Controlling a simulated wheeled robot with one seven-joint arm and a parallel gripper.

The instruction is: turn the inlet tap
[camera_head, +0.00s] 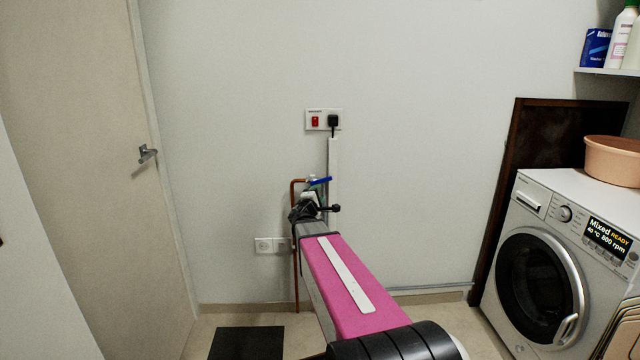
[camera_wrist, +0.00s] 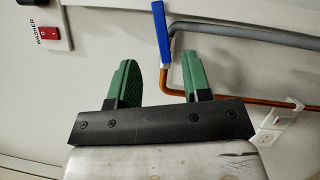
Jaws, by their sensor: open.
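The inlet tap has a blue lever (camera_head: 320,181) on copper pipework low on the back wall. In the wrist view the blue lever (camera_wrist: 160,32) appears just past my fingertips, its lower end in line with the gap between them. My gripper (camera_wrist: 158,68) has two green fingers, spread apart with nothing held. In the head view my gripper (camera_head: 312,196) is at the tap, small and partly hidden by my wrist. The tap's body is mostly hidden there.
A copper pipe (camera_wrist: 235,99) and a grey hose (camera_wrist: 245,34) run close by the fingers. A red switch (camera_head: 315,121) with a black plug is above the tap, and a white socket (camera_head: 264,245) below left. The washing machine (camera_head: 545,265) stands at right.

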